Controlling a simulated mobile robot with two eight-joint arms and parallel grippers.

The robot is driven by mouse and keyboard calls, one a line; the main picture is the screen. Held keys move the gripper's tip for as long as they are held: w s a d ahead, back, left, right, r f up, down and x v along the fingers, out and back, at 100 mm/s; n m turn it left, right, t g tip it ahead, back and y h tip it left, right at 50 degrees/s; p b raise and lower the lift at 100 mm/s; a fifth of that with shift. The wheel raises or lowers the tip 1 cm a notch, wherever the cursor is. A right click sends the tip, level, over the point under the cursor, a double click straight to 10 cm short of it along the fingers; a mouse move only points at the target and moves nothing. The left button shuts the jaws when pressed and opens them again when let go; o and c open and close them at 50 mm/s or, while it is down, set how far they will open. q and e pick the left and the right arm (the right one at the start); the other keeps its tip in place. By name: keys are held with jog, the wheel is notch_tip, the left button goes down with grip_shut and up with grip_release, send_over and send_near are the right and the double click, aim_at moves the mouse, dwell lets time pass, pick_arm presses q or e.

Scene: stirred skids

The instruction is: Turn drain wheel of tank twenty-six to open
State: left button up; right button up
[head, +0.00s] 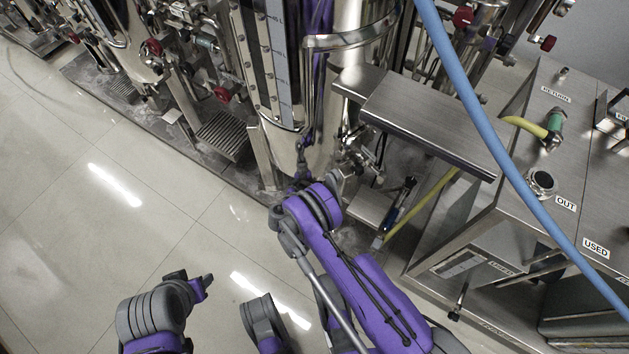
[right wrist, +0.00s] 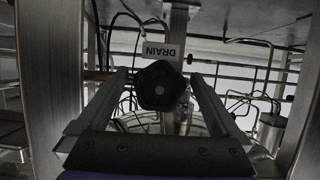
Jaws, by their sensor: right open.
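In the head view my right arm reaches to the foot of a steel tank (head: 305,152) with a level scale. The wheel and the fingertips are hidden there. No tank number is readable.
A steel shelf (head: 430,118) and a cabinet (head: 480,215) marked OUT and USED stand to the right. A blue hose (head: 480,110) crosses in front. More tanks and red valve wheels stand at the upper left. The floor (head: 80,215) at left is clear.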

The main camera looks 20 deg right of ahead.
jog(key=shift+w+d+f, duration=0.1)
jog(key=shift+w+d, duration=0.05)
jog(key=shift+d, duration=0.05)
jog(key=c, duration=1.3)
jog(key=n+g+h, duration=0.1)
jog(key=n, duration=0.2)
jog(key=shift+g+h, duration=0.3)
jog(key=shift+g, duration=0.1)
jog(key=o, duration=1.3)
jog(key=p+v, duration=0.2)
jog(key=v, duration=0.9)
